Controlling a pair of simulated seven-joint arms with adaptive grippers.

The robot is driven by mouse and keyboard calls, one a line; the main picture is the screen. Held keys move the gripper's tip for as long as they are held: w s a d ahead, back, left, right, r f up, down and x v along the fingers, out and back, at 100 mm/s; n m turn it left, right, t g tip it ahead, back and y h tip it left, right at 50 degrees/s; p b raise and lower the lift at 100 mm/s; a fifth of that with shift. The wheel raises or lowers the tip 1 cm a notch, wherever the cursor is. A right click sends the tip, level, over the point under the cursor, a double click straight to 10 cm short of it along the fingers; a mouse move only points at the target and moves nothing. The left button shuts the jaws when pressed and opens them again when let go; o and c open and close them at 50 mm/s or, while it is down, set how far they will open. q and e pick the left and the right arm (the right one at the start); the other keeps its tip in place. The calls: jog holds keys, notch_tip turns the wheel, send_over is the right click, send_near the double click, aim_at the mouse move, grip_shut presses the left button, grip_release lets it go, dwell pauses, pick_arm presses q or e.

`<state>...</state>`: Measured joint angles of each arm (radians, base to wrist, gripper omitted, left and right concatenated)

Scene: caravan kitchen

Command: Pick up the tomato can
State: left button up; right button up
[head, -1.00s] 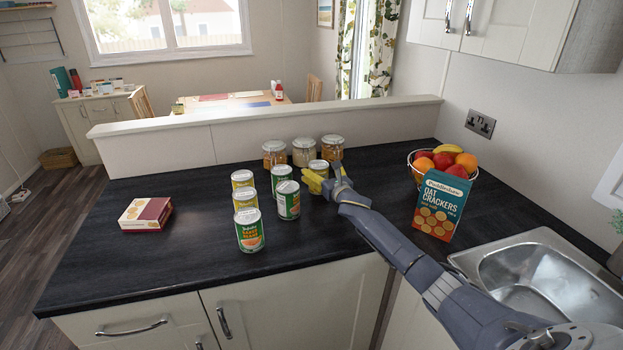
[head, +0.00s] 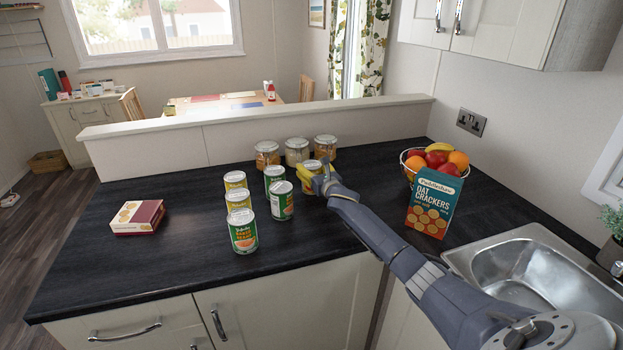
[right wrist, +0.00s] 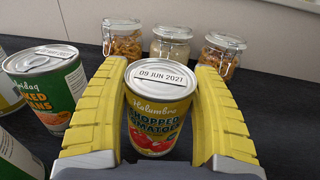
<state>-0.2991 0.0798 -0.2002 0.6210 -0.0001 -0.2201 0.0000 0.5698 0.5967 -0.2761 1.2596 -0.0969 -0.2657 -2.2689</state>
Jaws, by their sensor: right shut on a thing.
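The tomato can, yellow with "Chopped Tomatoes" and a red tomato picture on its label (right wrist: 155,118), stands upright between the yellow fingers of my right gripper (right wrist: 153,105) in the right wrist view. The fingers are shut on its sides. In the head view my right gripper (head: 316,180) reaches it from the right, and the can's pale lid (head: 312,165) shows above the fingers. Much of the can is hidden there by the gripper. I cannot see a clear gap between the can and the dark worktop. My left gripper is not in view.
Several green and yellow cans (head: 243,231) stand close on the left; a green one (right wrist: 45,85) is near the left finger. Three glass jars (head: 297,150) stand behind. A cracker box (head: 432,203), fruit bowl (head: 407,172) and sink (head: 530,275) are right. A flat box (head: 137,216) lies left.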

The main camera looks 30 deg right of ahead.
jog(key=c, duration=0.6)
jog(key=shift+c, duration=0.8)
jog(key=shift+r, duration=0.15)
